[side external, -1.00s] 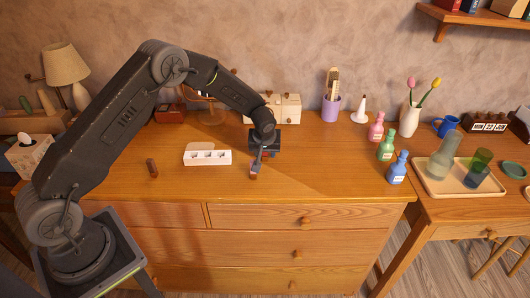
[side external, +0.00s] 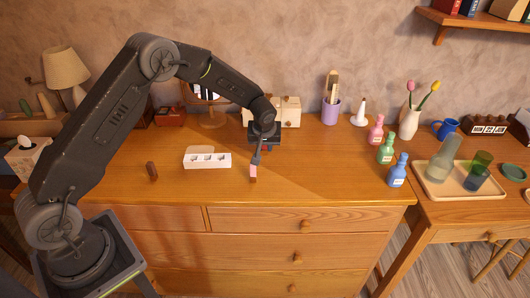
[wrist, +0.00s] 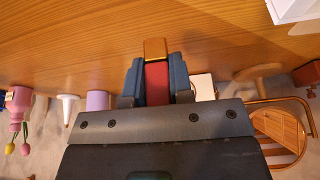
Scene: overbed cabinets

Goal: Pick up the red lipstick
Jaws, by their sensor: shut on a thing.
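The red lipstick (wrist: 157,84) is upright between my two fingers in the wrist view, with a gold end (wrist: 155,48) sticking out past the fingertips. My gripper (wrist: 157,72) is shut on it, a dark blue finger on each side. In the side external view my gripper (side external: 256,162) points down over the front middle of the dresser top, and the lipstick (side external: 253,173) shows as a small pinkish piece at its tips. I cannot tell whether its lower end touches the wood.
A white holder with slots (side external: 207,160) stands left of my gripper, and a dark brown lipstick-like stick (side external: 152,170) stands farther left. A cream box (side external: 290,111), purple cup (side external: 331,112) and colored bottles (side external: 386,152) stand behind and right. The dresser top right of my gripper is clear.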

